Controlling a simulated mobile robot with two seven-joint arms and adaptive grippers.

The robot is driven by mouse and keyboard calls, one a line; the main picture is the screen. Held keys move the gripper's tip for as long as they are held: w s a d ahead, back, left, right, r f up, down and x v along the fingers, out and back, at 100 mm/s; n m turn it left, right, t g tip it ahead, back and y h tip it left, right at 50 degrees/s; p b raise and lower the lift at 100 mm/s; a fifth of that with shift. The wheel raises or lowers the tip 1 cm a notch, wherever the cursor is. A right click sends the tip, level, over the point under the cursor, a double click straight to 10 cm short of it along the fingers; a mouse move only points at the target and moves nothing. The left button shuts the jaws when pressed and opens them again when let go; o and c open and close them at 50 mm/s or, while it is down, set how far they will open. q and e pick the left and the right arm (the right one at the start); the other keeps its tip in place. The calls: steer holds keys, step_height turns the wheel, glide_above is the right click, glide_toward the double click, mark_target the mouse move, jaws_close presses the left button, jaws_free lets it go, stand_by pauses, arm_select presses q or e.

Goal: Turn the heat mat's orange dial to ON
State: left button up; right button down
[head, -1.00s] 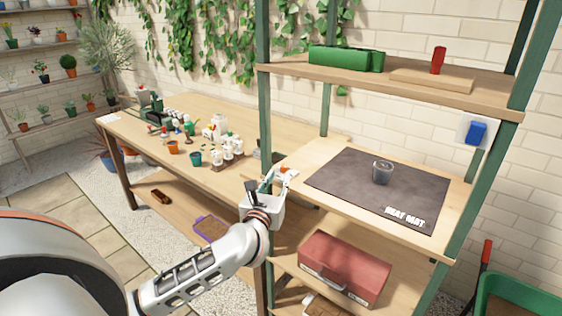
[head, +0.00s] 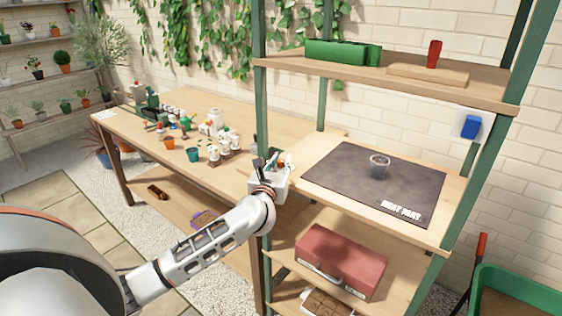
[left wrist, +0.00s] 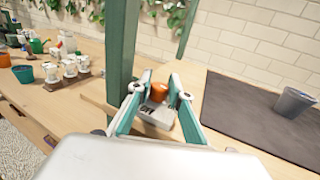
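The dark heat mat (head: 335,180) lies on the shelf's middle board, with white lettering at its front right. The orange dial (left wrist: 158,91) stands on a small pale base (left wrist: 157,114) left of the mat, beside the green shelf post. My left gripper (left wrist: 160,84) has its two teal fingers apart, one on each side of the dial. I cannot tell whether they touch it. In the head view, my left gripper (head: 277,162) is at the board's left edge and largely hides the dial. The dial's setting is not readable. My right gripper is not in view.
A grey cup (head: 379,167) stands on the mat. Green shelf posts (left wrist: 122,50) rise close to my left gripper. A red toolbox (head: 340,262) sits on the board below. The workbench (head: 180,105) at left holds pots and bottles.

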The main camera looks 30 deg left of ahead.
arm_select(q)
jaws_close()
steer(key=shift+y, duration=0.3)
steer(key=shift+n+g+y, duration=0.7)
steer(key=shift+n+y, duration=0.4)
steer(key=shift+r+n+g+y+b, duration=0.1)
steer(key=shift+n+g+y+b, duration=0.3)
steer(key=shift+n+g+y, duration=1.05)
steer(key=shift+t+y, duration=0.25)
steer(key=shift+y, duration=0.1)
steer(key=shift+m, duration=0.25)
steer(key=shift+o, duration=1.9)
jaws_free()
